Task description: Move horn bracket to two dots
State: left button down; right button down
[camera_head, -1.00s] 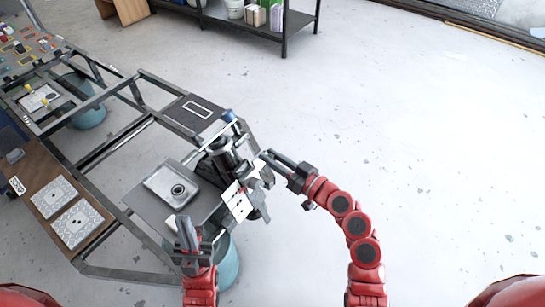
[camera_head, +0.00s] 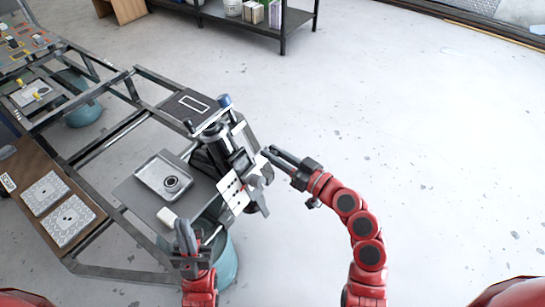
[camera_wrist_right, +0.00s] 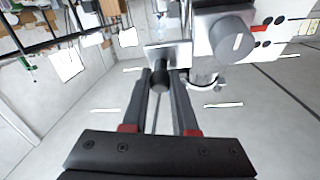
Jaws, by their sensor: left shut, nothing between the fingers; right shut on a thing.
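My right gripper (camera_head: 268,152) is at the right side of a dark upright assembly (camera_head: 218,145) on the frame. In the right wrist view its fingers (camera_wrist_right: 160,85) are shut on a dark round knob with a small grey plate (camera_wrist_right: 168,52), possibly the horn bracket. A white panel (camera_head: 232,192) with small dots hangs on the assembly's near side. I cannot tell which two are meant. My left gripper (camera_head: 187,238) is shut and empty, in front of the grey plate.
A metal tray (camera_head: 145,178) with a round part lies on the grey plate (camera_head: 130,195). Two patterned cards (camera_head: 70,238) lie on a brown board at left. A dark frame (camera_head: 135,92) surrounds the assembly. The floor at right is clear.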

jog(key=shift+f, duration=0.1)
jog(key=c, duration=0.7)
grip_release()
jog(key=b+v, duration=0.2)
jog(key=v, duration=1.5)
jog(key=shift+s+d+b, duration=0.15)
jog(key=shift+s+b, duration=0.05)
jog(key=shift+b, duration=0.1)
